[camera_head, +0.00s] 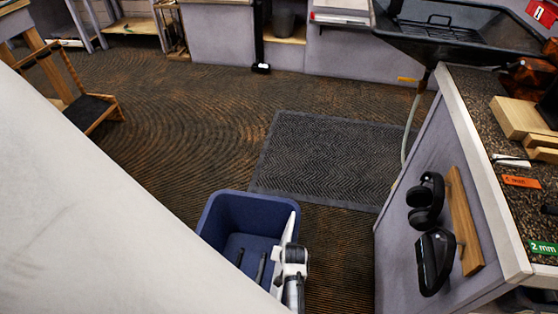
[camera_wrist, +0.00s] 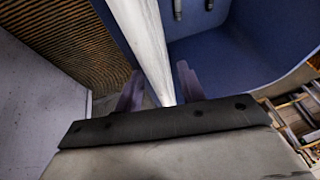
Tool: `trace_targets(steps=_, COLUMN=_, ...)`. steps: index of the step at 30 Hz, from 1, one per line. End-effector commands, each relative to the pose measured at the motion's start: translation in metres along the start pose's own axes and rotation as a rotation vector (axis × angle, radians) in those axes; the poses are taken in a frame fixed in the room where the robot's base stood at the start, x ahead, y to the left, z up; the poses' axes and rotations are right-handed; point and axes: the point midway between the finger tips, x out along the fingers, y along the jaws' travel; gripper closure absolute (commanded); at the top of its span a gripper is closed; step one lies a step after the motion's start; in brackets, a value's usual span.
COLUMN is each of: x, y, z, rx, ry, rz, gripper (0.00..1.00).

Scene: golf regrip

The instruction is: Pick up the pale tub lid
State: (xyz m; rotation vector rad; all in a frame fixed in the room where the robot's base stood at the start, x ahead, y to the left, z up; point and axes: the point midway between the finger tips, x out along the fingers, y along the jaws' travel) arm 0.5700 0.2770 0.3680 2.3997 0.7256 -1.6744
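The pale tub lid (camera_head: 286,229) stands steeply on edge at the right side of the blue tub (camera_head: 207,215) in the head view. In the wrist view, the lid (camera_wrist: 150,45) runs as a narrow white strip from the top edge down between my two fingers. My gripper (camera_wrist: 158,70) is open around it, with a finger on each side and a gap showing beside the left finger. Whether the fingertips touch the lid I cannot tell. In the head view, the wrist end of my arm shows just right of the lid, and its fingers are hidden.
Dark bars (camera_head: 261,266) show inside the tub. A grey mat (camera_head: 330,160) lies behind it on patterned carpet. A workbench (camera_head: 455,130) stands to the right, with black headphones (camera_head: 426,200) hanging on its side. Open floor lies to the left and behind.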

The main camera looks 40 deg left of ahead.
Motion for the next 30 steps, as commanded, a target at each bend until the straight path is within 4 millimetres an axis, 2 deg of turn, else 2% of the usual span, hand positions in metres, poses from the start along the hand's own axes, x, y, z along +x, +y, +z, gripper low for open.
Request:
trace_targets(steps=11, x=0.0017, y=0.0005, z=0.001, rx=0.0, ry=-0.001, rz=0.0, gripper=0.61)
trace_targets(steps=20, x=0.0016, y=0.0003, z=0.0008, rx=0.0, ry=0.0, rz=0.0, gripper=0.99)
trace_targets(steps=30, x=0.0002, y=0.0001, z=-0.0005, rx=0.0, ry=0.002, rz=0.0, gripper=1.0)
